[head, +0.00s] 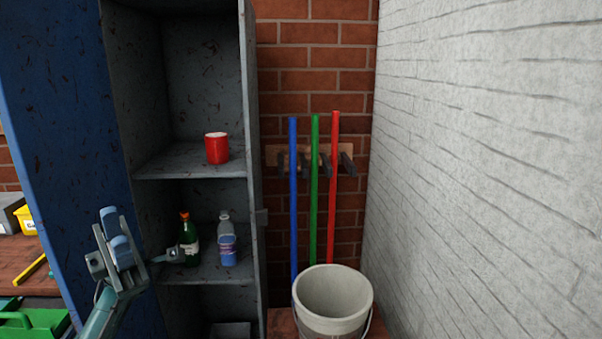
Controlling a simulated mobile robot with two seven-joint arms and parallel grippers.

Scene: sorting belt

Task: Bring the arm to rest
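My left gripper (116,237) is at the lower left, in front of the open blue cabinet door. My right gripper is not in view.
The grey cabinet (190,172) holds a red mug (217,149), a green bottle (190,246) and a clear-blue bottle (227,246). A bucket (333,307) stands before blue, green and red poles. A green caddy (35,323) is at lower left. A white wall (490,170) closes the right.

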